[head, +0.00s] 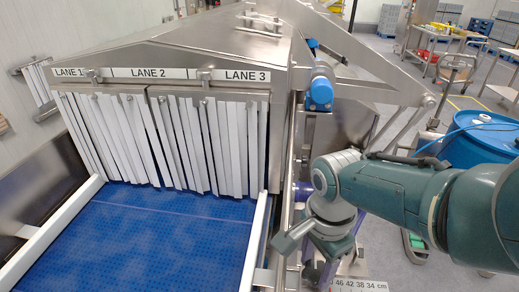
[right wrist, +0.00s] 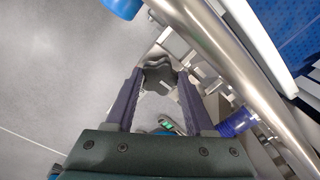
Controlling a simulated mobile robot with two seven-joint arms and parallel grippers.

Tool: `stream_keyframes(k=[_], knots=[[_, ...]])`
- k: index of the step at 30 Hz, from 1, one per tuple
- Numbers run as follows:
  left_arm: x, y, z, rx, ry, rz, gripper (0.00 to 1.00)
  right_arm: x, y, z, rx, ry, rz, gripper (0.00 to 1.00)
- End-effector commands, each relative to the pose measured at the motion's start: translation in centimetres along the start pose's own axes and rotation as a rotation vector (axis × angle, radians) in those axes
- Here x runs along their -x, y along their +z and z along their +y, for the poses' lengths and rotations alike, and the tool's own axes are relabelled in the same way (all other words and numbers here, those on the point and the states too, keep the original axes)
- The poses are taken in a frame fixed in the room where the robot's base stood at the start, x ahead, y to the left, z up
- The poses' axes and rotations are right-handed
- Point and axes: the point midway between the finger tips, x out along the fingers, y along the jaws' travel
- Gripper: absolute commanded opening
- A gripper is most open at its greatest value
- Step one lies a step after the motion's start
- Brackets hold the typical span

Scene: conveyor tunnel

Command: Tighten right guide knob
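A dark grey lobed knob (right wrist: 158,75) shows in the right wrist view, between and just beyond the fingertips of my right gripper (right wrist: 160,76). The two purple fingers stand wide apart on either side of it, and I see no clear grip on it. In the head view my right gripper (head: 326,256) reaches down beside the right side of the conveyor, and the knob is not clear there. The right guide rail (head: 257,240) is a white bar along the belt's right edge. My left gripper is not in view.
The blue belt (head: 150,230) runs under a white strip curtain (head: 180,140). A centimetre scale (head: 360,286) lies below my right arm. A blue cylinder (head: 320,92) sticks out from the tunnel's side. A blue drum (head: 482,138) stands at the right.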

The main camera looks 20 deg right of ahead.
Motion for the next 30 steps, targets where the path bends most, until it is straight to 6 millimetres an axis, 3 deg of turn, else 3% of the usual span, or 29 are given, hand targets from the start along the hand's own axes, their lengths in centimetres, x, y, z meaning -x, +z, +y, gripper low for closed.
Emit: stream_keyframes(k=[1, 7, 16, 24, 30], knots=[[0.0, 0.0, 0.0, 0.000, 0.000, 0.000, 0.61, 0.0, -0.1, 0.0, 0.000, 0.000, 0.001, 0.60], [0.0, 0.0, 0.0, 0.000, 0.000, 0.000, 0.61, 0.0, 0.0, 0.0, 0.001, 0.000, 0.000, 0.82], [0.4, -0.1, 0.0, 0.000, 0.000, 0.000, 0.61, 0.5, 0.0, 0.0, 0.001, 0.000, -0.001, 0.82], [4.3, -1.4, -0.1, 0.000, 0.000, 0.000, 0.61, 5.7, 0.0, 0.0, 0.000, -0.003, -0.001, 0.82], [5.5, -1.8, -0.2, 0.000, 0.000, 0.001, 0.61, 8.6, 0.0, 0.0, 0.001, -0.002, 0.000, 0.82]])
